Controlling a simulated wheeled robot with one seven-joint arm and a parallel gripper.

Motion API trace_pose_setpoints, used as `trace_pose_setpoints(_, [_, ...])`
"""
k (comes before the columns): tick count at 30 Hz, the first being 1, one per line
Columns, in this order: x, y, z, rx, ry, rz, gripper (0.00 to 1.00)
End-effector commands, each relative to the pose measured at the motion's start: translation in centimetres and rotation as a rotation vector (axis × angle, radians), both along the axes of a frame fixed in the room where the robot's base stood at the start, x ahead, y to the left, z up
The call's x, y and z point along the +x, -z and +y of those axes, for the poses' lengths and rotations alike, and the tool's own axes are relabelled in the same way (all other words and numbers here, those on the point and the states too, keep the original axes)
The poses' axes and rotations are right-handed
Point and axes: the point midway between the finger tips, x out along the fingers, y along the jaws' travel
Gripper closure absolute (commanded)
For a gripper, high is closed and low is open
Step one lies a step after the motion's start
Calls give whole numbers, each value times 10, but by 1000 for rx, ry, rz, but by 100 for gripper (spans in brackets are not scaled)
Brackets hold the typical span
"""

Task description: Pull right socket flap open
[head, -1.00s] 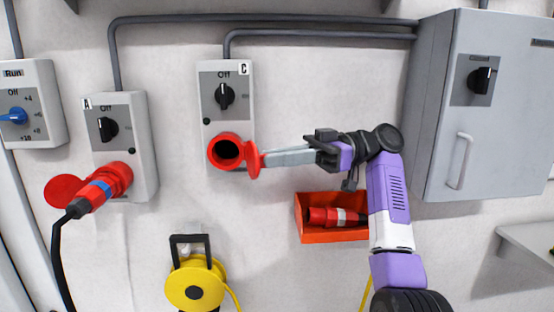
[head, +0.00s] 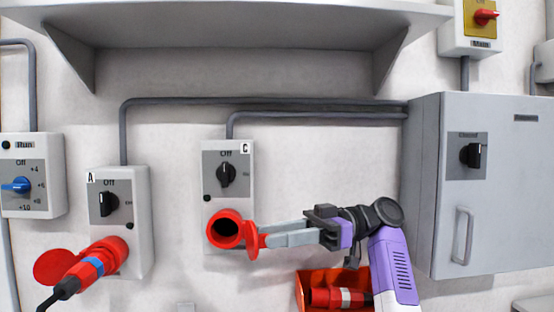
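The left box marked A (head: 140,215) holds a red plug (head: 85,270) with a blue band and black cable. A red bin (head: 304,290) with a plug sits below my arm. A grey cabinet (head: 425,190) stands at right; a shelf (head: 240,22) hangs above.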

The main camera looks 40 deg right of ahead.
Motion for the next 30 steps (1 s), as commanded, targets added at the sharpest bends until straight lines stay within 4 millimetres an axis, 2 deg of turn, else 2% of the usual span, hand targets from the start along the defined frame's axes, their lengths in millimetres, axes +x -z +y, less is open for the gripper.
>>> trace_pose_setpoints(5, [0,-30,0,-1,-1,-6,67])
trace_pose_setpoints(21, [0,-150,1,-2,-2,-4,67])
trace_pose_setpoints(27, [0,-181,1,-1,-2,-1,67])
trace_pose_setpoints(30, [0,-189,1,-1,-2,-1,67])
